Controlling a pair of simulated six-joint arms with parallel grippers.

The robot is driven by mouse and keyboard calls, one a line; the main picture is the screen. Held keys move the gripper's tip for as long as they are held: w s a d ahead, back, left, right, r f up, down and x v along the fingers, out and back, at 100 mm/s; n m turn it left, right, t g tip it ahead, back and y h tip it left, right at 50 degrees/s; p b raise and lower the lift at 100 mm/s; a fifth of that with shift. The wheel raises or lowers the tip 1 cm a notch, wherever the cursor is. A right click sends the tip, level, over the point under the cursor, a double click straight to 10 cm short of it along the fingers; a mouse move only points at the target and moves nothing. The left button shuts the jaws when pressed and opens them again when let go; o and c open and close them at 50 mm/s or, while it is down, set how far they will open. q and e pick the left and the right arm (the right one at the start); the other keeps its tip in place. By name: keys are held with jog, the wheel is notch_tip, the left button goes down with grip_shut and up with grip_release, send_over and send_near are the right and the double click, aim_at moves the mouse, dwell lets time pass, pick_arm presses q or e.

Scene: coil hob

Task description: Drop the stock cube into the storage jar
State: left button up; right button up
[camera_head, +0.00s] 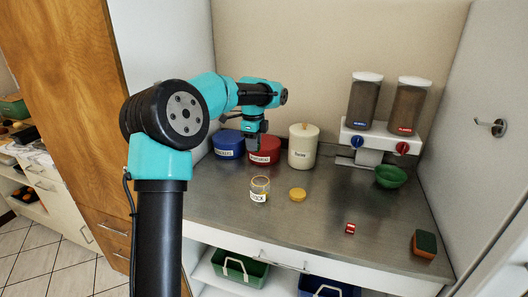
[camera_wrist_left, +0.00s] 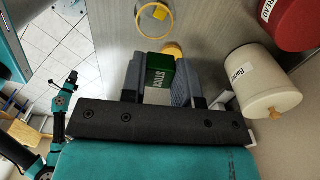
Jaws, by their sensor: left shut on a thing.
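In the head view my left gripper (camera_head: 254,142) hangs above the back of the counter, near the red canister; the cube cannot be made out there. The storage jar (camera_head: 259,190) is a small clear jar with a yellow rim and a white label. It stands open and upright on the counter. Its rim also shows in the left wrist view (camera_wrist_left: 154,15), beyond the fingertips, apart from the cube.
A round yellow lid (camera_head: 298,194) lies right of the jar. Blue (camera_head: 228,146), red (camera_head: 265,150) and cream (camera_head: 302,147) canisters stand behind. A dispenser (camera_head: 375,140), green bowl (camera_head: 390,177), small red block (camera_head: 350,229) and sponge (camera_head: 424,244) are to the right. The middle front counter is clear.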

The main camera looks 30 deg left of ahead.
pick_arm(q)
jog(key=shift+f, duration=0.1)
jog(key=shift+f, duration=2.95)
jog(key=o, duration=1)
jog(key=shift+r, duration=0.15)
notch_tip(320, 180, up, 17)
jog(key=shift+r, duration=0.1)
